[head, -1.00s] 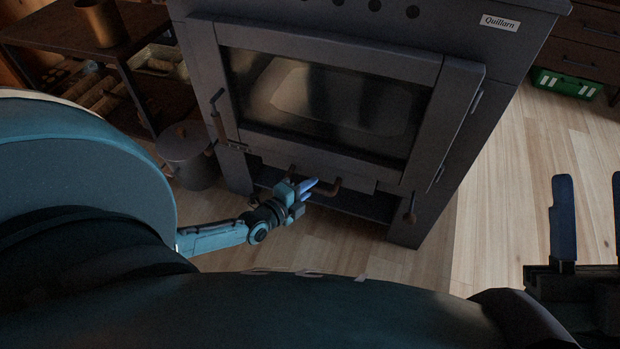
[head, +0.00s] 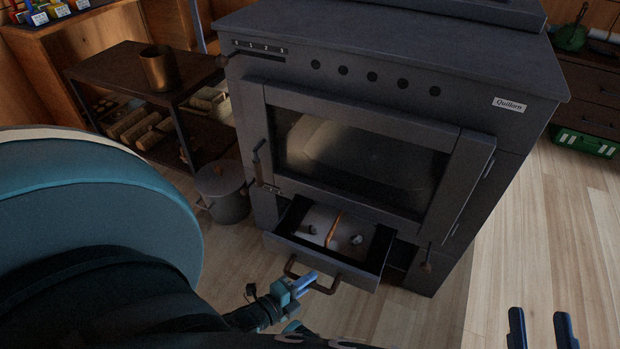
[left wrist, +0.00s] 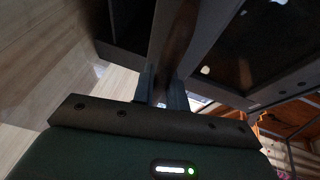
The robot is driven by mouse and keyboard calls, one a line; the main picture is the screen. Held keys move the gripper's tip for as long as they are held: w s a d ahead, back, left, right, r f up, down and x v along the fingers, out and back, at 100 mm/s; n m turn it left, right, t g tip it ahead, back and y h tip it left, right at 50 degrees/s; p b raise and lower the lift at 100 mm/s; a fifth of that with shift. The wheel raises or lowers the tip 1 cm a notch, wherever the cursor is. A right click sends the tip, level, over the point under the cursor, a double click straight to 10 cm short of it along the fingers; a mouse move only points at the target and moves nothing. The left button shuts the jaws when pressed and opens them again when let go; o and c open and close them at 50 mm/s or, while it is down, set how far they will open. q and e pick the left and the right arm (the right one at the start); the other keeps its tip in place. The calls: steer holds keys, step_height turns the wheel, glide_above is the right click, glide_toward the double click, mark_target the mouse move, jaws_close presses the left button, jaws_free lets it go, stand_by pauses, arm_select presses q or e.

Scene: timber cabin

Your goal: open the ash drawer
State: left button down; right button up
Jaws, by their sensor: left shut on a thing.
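The ash drawer (head: 311,257) stands pulled out from below the glass door of the dark stove (head: 350,92). A few small lumps and an orange-brown strip lie inside it. Its bar handle (head: 327,291) runs along the front. My left gripper (head: 306,282) is shut on this handle, at its left-middle part. In the left wrist view the fingers (left wrist: 161,88) close around the dark handle bar, with the drawer front behind. My right gripper (head: 541,328) is at the lower right of the head view, its two blue fingers apart and empty, away from the stove.
A lidded grey pot (head: 223,193) stands on the floor left of the stove. A shelf (head: 130,75) with logs and a copper-coloured cup (head: 159,68) is behind it. A green box (head: 585,144) lies at the far right. The wooden floor (head: 510,235) right of the stove is clear.

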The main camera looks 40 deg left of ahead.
arm_select(q)
steer(key=shift+s, duration=0.1)
steer(key=c, duration=1.4)
jaws_free()
